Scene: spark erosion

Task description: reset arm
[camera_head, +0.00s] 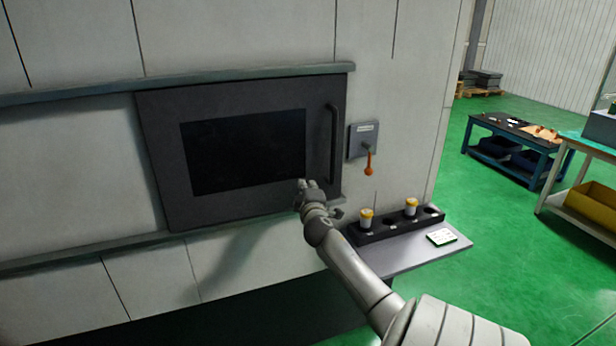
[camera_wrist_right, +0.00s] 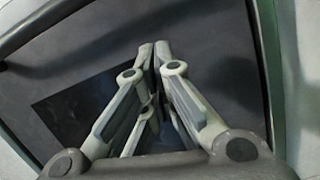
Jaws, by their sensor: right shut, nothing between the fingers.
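My right arm reaches in from the lower right in the head view. Its gripper (camera_head: 307,184) is in front of the lower right part of the machine's dark sliding door (camera_head: 163,150), left of the door's vertical handle (camera_head: 333,143). In the right wrist view the fingers of the right gripper (camera_wrist_right: 153,50) come together at the tips, with nothing between them. The dark door (camera_wrist_right: 215,40) fills the view behind them. I cannot tell whether the fingertips touch the door. My left gripper is not in view.
Right of the door is a grey switch box (camera_head: 363,140) with an orange lever (camera_head: 369,165). Below, a shelf (camera_head: 400,258) carries a black holder (camera_head: 373,236) with two yellow-capped containers (camera_head: 366,217) and a white card-like item (camera_head: 441,237). Green floor lies open at the right, before a blue table (camera_head: 492,155).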

